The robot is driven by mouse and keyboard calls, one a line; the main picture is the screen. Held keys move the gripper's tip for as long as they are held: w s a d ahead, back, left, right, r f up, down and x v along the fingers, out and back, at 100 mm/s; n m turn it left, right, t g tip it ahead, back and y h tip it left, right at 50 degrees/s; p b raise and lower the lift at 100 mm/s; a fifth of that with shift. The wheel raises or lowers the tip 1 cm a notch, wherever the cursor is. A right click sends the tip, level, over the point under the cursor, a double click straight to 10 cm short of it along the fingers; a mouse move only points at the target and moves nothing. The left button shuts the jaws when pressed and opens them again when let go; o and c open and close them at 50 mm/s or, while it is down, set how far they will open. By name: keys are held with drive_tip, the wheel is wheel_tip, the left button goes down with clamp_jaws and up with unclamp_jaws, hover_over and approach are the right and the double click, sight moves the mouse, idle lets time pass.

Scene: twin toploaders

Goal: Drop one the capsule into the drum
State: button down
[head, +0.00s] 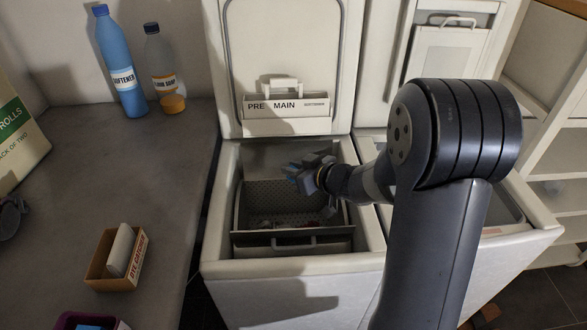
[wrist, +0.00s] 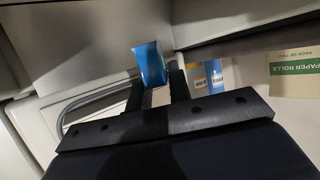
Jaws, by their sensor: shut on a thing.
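The blue capsule (wrist: 150,63) is between the fingers of my gripper (wrist: 157,82) in the wrist view. In the head view my gripper (head: 303,172) is shut, and a bit of blue from the capsule (head: 291,171) shows at its tips. The left toploader has its lid up and its perforated drum (head: 265,195) open, with some red and pale cloth inside. My gripper is over the drum's opening, toward its back right part. The arm hides part of the machine's right side.
The raised lid with its PRE and MAIN drawer (head: 288,108) stands behind the opening. A second toploader (head: 450,55) is at right. On the counter are a softener bottle (head: 122,65), a soap bottle (head: 160,70), a dye catcher box (head: 133,262) and a purple tub (head: 66,321).

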wheel_tip(320, 180, down, 2)
drive_tip(key=shift+f+b, duration=0.25)
drive_tip(key=shift+b, duration=0.7)
drive_tip(key=c, duration=1.2)
unclamp_jaws()
wheel_tip(320, 180, up, 10)
drive_tip(key=p, duration=0.4)
drive_tip(key=shift+r, duration=0.1)
